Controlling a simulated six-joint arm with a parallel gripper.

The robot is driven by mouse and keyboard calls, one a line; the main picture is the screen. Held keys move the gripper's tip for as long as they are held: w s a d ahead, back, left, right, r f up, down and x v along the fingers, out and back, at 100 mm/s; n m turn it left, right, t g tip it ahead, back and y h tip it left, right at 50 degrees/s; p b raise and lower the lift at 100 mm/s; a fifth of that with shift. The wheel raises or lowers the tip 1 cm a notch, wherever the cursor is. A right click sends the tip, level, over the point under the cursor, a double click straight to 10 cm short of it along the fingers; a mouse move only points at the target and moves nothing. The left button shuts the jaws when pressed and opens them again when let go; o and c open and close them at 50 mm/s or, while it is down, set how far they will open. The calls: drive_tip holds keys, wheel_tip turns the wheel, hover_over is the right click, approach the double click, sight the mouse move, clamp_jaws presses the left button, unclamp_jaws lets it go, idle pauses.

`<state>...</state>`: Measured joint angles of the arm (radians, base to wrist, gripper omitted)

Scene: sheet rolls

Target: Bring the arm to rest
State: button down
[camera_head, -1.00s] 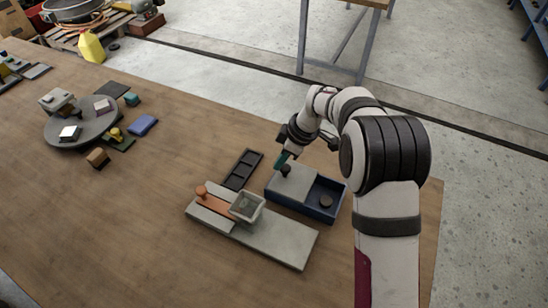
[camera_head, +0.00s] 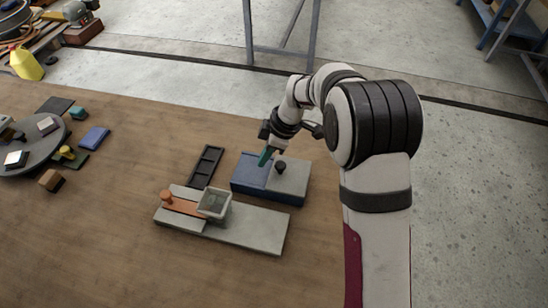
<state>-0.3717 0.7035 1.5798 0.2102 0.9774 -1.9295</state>
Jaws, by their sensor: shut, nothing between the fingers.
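My gripper (camera_head: 265,157) is shut and empty, with its greenish fingertips pointing down over the left part of a blue box (camera_head: 268,195). It is just left of the dark knob (camera_head: 281,167) on the box's grey sliding lid (camera_head: 292,180), and apart from it. The lid covers the right part of the box. The left part shows blue; its depth is hard to tell. My arm comes in from the right side of the picture.
A grey board (camera_head: 255,230) with an orange strip, an orange knob (camera_head: 166,197) and a grey square bin (camera_head: 214,203) lies in front. A black slotted tray (camera_head: 206,165) is behind it. A round grey stand (camera_head: 35,150) with small blocks is at far left. The front table is clear.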

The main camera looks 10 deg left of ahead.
drive_tip(key=s+d+r+m, duration=0.2)
drive_tip(key=d+r+m, duration=0.15)
drive_tip(key=r, duration=0.35)
drive_tip(key=s+d+r+m, duration=0.2)
drive_tip(key=d+r, duration=0.2)
drive_tip(key=r, duration=0.2)
drive_tip(key=s+d+m, duration=0.4)
drive_tip(key=s+m, duration=0.2)
drive_tip(key=s, duration=0.2)
drive_tip(key=s+d+m+h, duration=0.1)
drive_tip(key=s+d+m, duration=0.3)
drive_tip(key=s+m, duration=0.3)
drive_tip(key=s+d+f+m+h, duration=0.1)
drive_tip(key=s+d+m, duration=0.4)
drive_tip(key=s, duration=0.3)
drive_tip(key=shift+s+m, duration=0.35)
drive_tip(key=shift+m, duration=0.5)
